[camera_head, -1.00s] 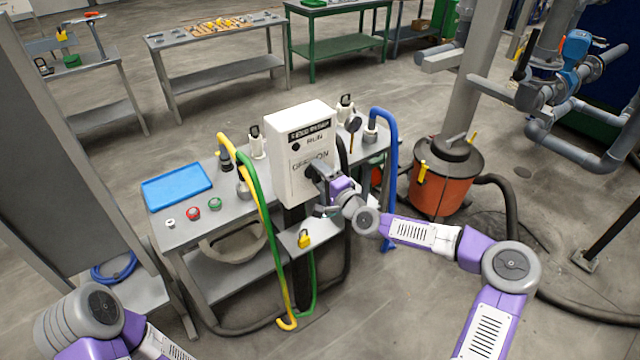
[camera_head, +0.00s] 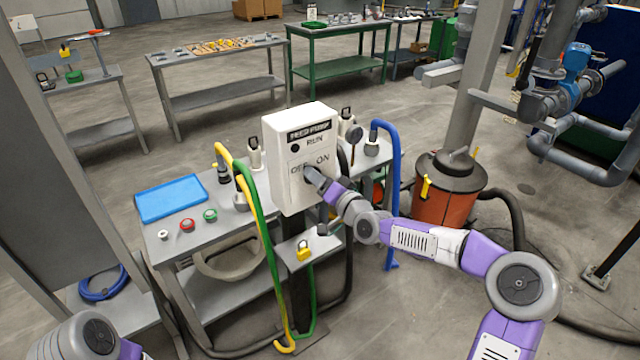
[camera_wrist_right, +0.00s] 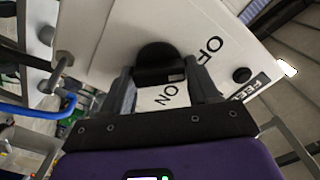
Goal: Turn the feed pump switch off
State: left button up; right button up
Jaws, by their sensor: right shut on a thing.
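My right gripper (camera_head: 314,178) is at the box's front, just below those words, and covers the switch there. In the right wrist view the black switch knob (camera_wrist_right: 160,62) sits between the two fingers of my right gripper (camera_wrist_right: 165,85), which is shut on it. The knob's exact setting is hard to read. My left arm shows only in the lower left corner; its gripper is out of view.
The grey bench (camera_head: 165,256) carries a blue tray (camera_head: 171,198), red and green buttons and valves. Yellow and green hoses run down left of the box, a blue hose (camera_head: 391,190) right of it. An orange drum (camera_head: 447,205) stands at right. The front floor is partly clear.

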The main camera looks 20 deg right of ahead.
dwell(0.4)
jog(key=o, duration=1)
jog(key=shift+c, duration=0.2)
jog(key=p+v, duration=0.1)
jog(key=v, duration=0.6)
jog(key=shift+s, duration=0.25)
